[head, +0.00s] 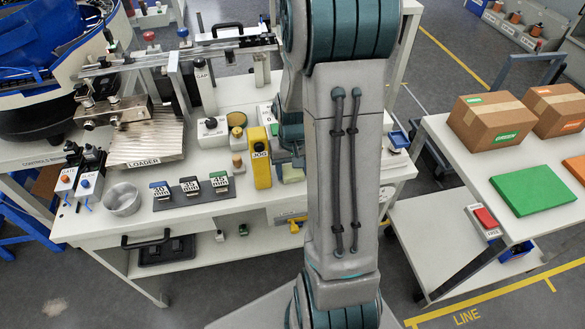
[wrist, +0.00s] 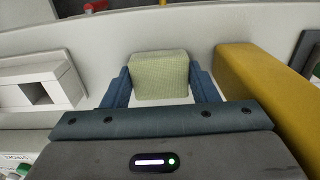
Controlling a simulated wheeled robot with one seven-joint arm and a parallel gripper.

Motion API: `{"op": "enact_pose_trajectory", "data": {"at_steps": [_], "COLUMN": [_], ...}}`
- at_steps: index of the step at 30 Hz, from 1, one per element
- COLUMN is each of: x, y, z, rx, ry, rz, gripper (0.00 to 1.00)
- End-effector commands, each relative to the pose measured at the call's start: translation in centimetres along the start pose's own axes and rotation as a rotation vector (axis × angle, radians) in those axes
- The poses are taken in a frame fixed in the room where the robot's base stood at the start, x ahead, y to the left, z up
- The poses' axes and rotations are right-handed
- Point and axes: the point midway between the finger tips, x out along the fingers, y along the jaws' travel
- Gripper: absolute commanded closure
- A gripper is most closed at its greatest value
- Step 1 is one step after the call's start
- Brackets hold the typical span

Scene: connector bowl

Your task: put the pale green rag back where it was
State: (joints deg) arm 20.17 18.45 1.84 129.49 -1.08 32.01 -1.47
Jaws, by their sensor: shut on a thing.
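The pale green rag (wrist: 160,75) shows in the wrist view as a thick folded block. It sits between the two blue fingers of my gripper (wrist: 160,82), which are shut on it. A pale work surface lies behind it; I cannot tell whether the rag touches that surface.
The yellow JOG pendant (head: 261,158) stands close beside my gripper; it is the yellow body (wrist: 262,95) right of the rag. A white box (wrist: 40,87) is at left. A metal bowl (head: 122,199) and black mat (head: 205,189) with labelled blocks occupy the bench's front left.

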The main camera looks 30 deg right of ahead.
Motion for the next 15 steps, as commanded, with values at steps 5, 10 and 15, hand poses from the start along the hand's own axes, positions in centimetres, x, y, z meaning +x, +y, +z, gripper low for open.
{"op": "enact_pose_trajectory", "data": {"at_steps": [5,10,15], "x": [0.15,0.14,-0.43], "y": [0.00,0.00,0.00], "z": [0.01,0.01,0.00], "rx": [0.000,0.000,0.000], "ry": [0.000,0.000,0.000], "rz": [0.000,0.000,0.000], "gripper": [0.25,0.25,0.25]}}
